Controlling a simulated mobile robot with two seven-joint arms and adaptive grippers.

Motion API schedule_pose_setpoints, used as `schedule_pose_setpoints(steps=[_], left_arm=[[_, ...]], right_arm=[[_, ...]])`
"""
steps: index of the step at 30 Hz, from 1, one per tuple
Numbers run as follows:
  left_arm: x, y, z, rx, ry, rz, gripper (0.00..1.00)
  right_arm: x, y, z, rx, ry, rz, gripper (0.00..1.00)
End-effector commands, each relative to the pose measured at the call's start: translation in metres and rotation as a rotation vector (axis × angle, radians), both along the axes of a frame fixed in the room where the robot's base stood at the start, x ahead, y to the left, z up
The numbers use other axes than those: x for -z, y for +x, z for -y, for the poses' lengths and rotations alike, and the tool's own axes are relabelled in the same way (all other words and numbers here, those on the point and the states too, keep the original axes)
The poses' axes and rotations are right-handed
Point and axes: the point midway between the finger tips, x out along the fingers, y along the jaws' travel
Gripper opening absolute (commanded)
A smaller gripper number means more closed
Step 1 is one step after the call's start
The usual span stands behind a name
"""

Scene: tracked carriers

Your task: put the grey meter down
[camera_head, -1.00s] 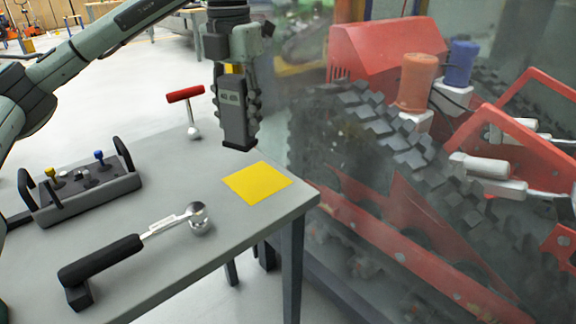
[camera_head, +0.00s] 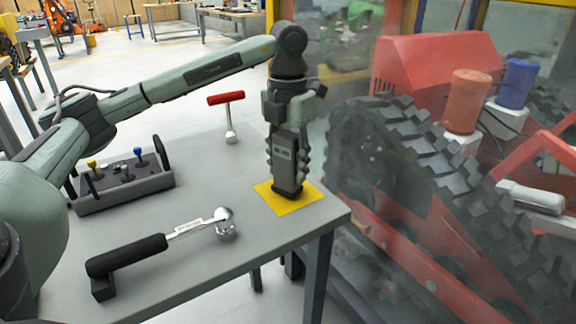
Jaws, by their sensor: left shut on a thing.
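The grey meter (camera_head: 285,167) is a dark upright block with a small display on its face. My left gripper (camera_head: 286,140) comes down from above and is shut on it. The meter's base is over the yellow square (camera_head: 302,202) on the grey table (camera_head: 200,262), near the table's right corner. The base looks to be at the square's surface, but I cannot tell whether it touches. My right gripper is not in view.
A control box with small joysticks (camera_head: 130,190) stands at the table's left. A black-handled tool (camera_head: 130,254) lies at the front. A red-handled lever (camera_head: 229,112) stands behind. Red tracked machinery (camera_head: 440,62) is at the right behind a clear panel.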

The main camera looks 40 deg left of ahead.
Motion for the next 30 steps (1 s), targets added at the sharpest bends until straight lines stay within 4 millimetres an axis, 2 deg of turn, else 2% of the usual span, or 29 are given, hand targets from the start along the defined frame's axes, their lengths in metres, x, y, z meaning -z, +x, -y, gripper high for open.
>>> schedule_pose_setpoints(steps=[4,13,14,18,19,30], left_arm=[[0.004,0.0,0.0,0.0,-0.001,0.003,0.06],[0.006,0.0,0.0,0.0,-0.001,0.002,0.06],[0.006,0.0,0.0,0.0,-0.001,0.001,0.43],[0.006,0.0,0.0,0.0,-0.001,0.001,0.61],[0.006,0.0,0.0,0.0,-0.001,0.001,0.63],[0.003,0.0,0.0,0.0,-0.001,0.002,0.63]], right_arm=[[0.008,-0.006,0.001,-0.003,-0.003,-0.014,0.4],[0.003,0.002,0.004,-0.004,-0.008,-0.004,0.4],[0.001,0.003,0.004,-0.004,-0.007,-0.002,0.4],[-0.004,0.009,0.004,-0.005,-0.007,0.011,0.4],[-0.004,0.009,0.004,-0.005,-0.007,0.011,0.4],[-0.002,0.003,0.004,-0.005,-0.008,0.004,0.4]])
